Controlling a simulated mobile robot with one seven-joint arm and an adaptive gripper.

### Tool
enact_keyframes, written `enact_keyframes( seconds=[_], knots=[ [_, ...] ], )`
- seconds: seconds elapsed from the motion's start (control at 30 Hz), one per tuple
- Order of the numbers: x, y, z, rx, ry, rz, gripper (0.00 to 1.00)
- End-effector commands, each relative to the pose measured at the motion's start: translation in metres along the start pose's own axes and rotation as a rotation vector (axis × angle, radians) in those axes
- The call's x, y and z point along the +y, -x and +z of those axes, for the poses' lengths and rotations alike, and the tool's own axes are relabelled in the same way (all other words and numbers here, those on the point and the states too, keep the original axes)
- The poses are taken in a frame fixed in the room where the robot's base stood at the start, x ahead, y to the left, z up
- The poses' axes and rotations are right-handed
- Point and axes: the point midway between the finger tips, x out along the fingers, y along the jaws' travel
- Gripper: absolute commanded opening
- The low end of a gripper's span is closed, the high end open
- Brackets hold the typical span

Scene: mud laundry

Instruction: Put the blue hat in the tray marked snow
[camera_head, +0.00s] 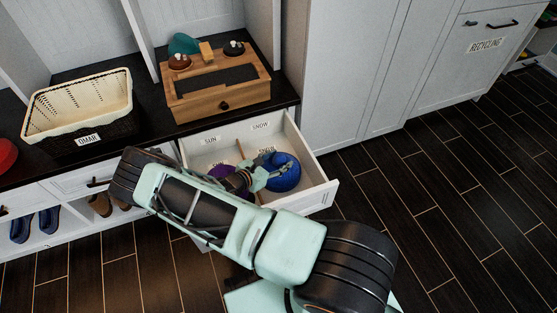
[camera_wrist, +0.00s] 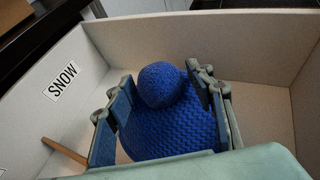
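The blue knitted hat (camera_head: 284,176), with a round pompom, is inside the right-hand section of the pulled-out white drawer (camera_head: 322,186), by the SNOW labels (camera_head: 261,126). In the wrist view the hat (camera_wrist: 168,130) fills the space between the two fingers of my gripper (camera_wrist: 160,105), with the pompom toward the fingertips. My gripper (camera_head: 275,171) is shut on the hat, one finger along each side. A SNOW label (camera_wrist: 62,82) is on the tray wall at left in the wrist view. Whether the hat rests on the tray floor is hidden.
A purple item (camera_head: 229,181) lies in the drawer's left section, by the SUN labels (camera_head: 210,140), past a wooden divider (camera_head: 240,149). On the bench stand a wooden box (camera_head: 187,106) with small items on top and a lined basket (camera_head: 112,131) marked OMAR. Open floor lies right.

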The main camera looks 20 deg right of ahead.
Motion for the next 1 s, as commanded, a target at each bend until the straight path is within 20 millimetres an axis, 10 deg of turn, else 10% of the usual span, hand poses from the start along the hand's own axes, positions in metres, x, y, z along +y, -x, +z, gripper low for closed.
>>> enact_keyframes(
  seconds=[0.27, 0.7, 1.0],
  knots=[
    [0.001, 0.009, 0.003, 0.001, 0.000, 0.002, 0.49],
    [0.000, 0.097, 0.003, 0.001, 0.001, 0.002, 0.49],
    [0.000, 0.121, 0.002, 0.001, 0.000, -0.001, 0.49]
  ],
)
